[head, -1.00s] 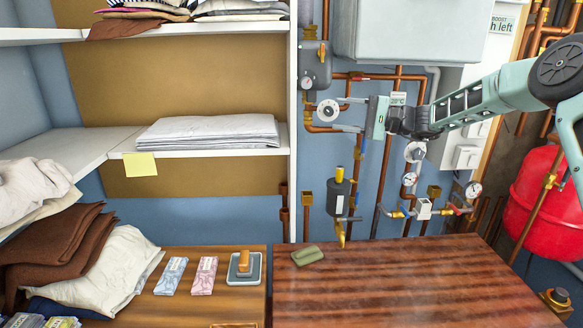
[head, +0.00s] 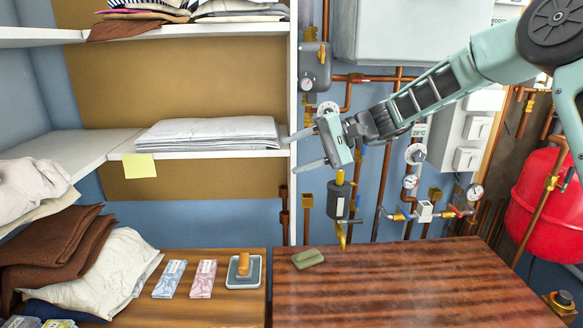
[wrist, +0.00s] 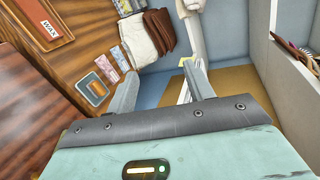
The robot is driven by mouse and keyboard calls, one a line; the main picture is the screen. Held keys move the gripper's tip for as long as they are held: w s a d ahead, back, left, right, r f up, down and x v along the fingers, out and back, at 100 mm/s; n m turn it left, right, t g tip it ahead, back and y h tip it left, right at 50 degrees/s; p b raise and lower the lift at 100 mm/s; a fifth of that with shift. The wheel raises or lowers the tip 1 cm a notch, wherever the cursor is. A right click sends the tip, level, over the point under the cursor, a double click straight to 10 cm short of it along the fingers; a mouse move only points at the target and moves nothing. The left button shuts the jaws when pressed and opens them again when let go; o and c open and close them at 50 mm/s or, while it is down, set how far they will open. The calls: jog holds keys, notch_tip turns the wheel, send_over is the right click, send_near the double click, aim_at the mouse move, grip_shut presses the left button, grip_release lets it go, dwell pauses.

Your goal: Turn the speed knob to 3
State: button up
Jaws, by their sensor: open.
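I cannot make out a speed knob marked with numbers, or the rotary ironer, in either view. My gripper (head: 291,154) is open and empty in the head view. It is raised in front of the pipe wall, with its fingers pointing left towards the shelf's upright edge. In the wrist view the two fingers of my gripper (wrist: 160,74) are spread apart with nothing held between them. They point towards the shelf and folded cloth.
Shelves with a white folded sheet (head: 208,133) stand at left. Below, a wooden worktop (head: 400,285) bears a green bar (head: 307,258). Pipes, a white round dial (head: 415,153), gauges (head: 473,191) and a red tank (head: 545,195) line the right. A wax box (wrist: 40,22) shows in the wrist view.

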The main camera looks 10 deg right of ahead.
jog(key=shift+n+g+h, duration=0.5)
jog(key=shift+g+h, duration=0.1)
jog(key=s+a, duration=0.1)
jog(key=s+a+f, duration=0.1)
jog(key=s, duration=0.1)
jog(key=shift+s+a+f, duration=0.2)
jog(key=shift+a, duration=0.05)
jog(key=shift+c, duration=1.4)
jog(key=m+t+h+b, duration=0.5)
jog(key=t+h+b, duration=0.35)
jog(key=t, duration=0.65)
send_near(307, 85)
jog(key=shift+h, duration=0.45)
jog(key=p+x, duration=0.2)
jog(key=x, duration=0.2)
jog(key=p+x, duration=0.3)
jog(key=x, duration=0.1)
jog(key=shift+a+r, duration=0.2)
jog(key=shift+r, duration=0.05)
